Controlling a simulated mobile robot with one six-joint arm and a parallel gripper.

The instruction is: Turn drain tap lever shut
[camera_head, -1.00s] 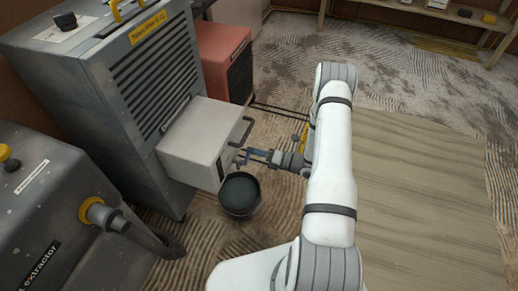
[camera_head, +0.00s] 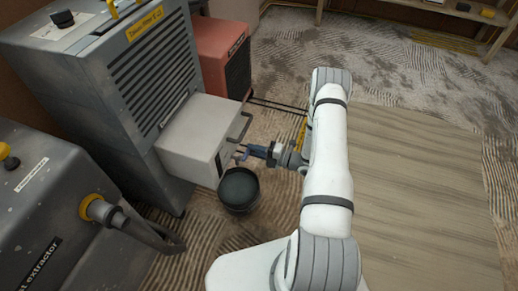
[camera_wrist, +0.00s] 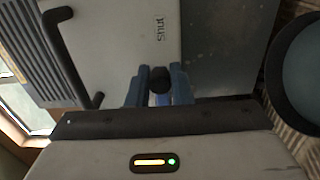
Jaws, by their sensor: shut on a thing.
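The drain tap is on the front of the white tank (camera_head: 205,140) of the grey dehumidifier. In the head view its lever is small and mostly hidden by my gripper (camera_head: 247,153). In the wrist view a dark round knob (camera_wrist: 159,80), which looks like the lever's end, sits between the two blue fingers of my gripper (camera_wrist: 159,84). The fingers are shut on it. The word "shut" is printed on the white tank face (camera_wrist: 120,35) above the fingers. The lever's exact angle cannot be told.
A black bucket (camera_head: 239,188) stands on the carpet below the tap, close to my gripper; it also shows at the right of the wrist view (camera_wrist: 305,70). A dark tank handle (camera_wrist: 72,60) is left of the fingers. A red machine (camera_head: 221,58) stands behind.

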